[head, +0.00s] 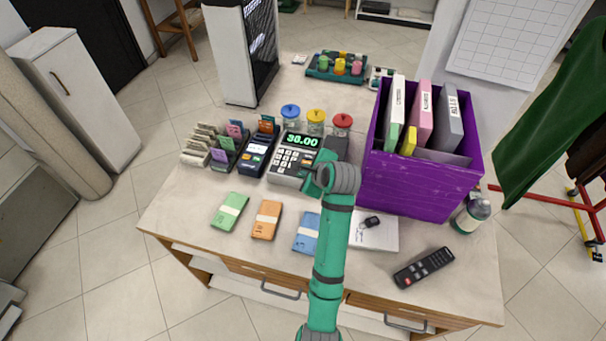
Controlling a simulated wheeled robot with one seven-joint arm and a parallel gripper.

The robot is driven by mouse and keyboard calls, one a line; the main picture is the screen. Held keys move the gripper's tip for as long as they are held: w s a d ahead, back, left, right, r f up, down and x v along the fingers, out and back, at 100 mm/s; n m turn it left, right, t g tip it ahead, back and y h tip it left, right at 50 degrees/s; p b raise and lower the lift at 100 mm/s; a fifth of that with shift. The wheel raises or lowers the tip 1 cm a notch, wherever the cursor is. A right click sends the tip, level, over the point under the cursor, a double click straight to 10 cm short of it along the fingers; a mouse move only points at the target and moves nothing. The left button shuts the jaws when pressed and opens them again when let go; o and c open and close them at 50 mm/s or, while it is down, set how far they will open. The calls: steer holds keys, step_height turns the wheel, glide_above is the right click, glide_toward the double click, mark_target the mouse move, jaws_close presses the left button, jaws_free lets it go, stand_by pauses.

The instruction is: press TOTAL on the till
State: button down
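The till (282,168) is a small grey register on the counter, with a dark display that reads 30.00 in green. Its light keypad faces the front of the counter; the key labels are too small to read, so I cannot pick out TOTAL. My gripper (309,180) is at the till's front right corner, at the end of my green arm. My wrist hides part of the till's right side. I cannot tell whether the gripper touches the till, or whether its fingers are open or shut.
A card terminal (257,156) stands close left of the till. Jars with coloured lids (315,120) are behind it. A purple box of binders (415,187) stands to the right. Banded note bundles (266,220) lie in front. A remote (424,268) lies near the front right.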

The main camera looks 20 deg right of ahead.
steer(key=shift+f, duration=0.35)
stand_by(0.7)
steer(key=shift+r, duration=3.3)
